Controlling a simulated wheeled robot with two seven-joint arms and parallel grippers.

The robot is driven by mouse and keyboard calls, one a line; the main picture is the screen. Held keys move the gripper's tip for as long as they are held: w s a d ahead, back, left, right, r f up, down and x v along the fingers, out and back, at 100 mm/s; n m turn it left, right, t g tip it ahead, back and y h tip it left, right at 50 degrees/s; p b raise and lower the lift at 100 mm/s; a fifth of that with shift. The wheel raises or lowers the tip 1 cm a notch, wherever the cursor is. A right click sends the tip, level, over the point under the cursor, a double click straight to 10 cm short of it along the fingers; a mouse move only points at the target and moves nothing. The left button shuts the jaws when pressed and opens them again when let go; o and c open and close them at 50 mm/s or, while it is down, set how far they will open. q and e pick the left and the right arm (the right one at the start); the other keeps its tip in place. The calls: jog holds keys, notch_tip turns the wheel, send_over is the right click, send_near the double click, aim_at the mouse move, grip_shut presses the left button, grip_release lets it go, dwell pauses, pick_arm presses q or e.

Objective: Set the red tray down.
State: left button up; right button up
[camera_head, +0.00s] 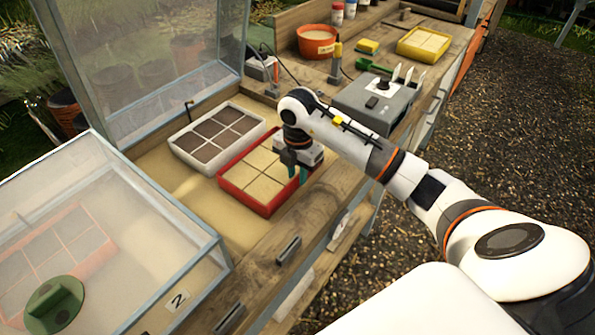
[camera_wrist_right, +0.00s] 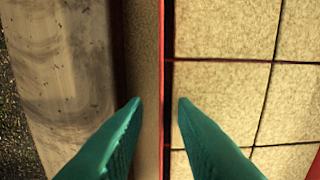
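The red tray (camera_head: 264,208), with pale square cells, sits level on the sand bed (camera_head: 168,172) beside the white tray (camera_head: 218,108). It looks to rest on the sand. My right gripper (camera_head: 300,174) is at the tray's right-hand wall, pointing down. In the right wrist view the green fingertips (camera_wrist_right: 159,100) stand apart, one on each side of the red tray's rim (camera_wrist_right: 162,40). Gaps show between the fingers and the rim. The far ends of the fingers are partly hidden in the head view. My left gripper is out of view.
The white tray with dark cells lies close on the left. A raised clear lid (camera_head: 150,60) stands behind. A closed glazed frame (camera_head: 110,225) covers another tray at lower left. A wooden ledge (camera_head: 262,262) runs along the front. A grey box (camera_head: 376,102) stands to the right.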

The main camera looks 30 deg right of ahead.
notch_tip(320, 180, up, 12)
dwell(0.5)
jog(key=shift+o, duration=0.6)
jog(key=shift+r, duration=0.1)
dwell(0.6)
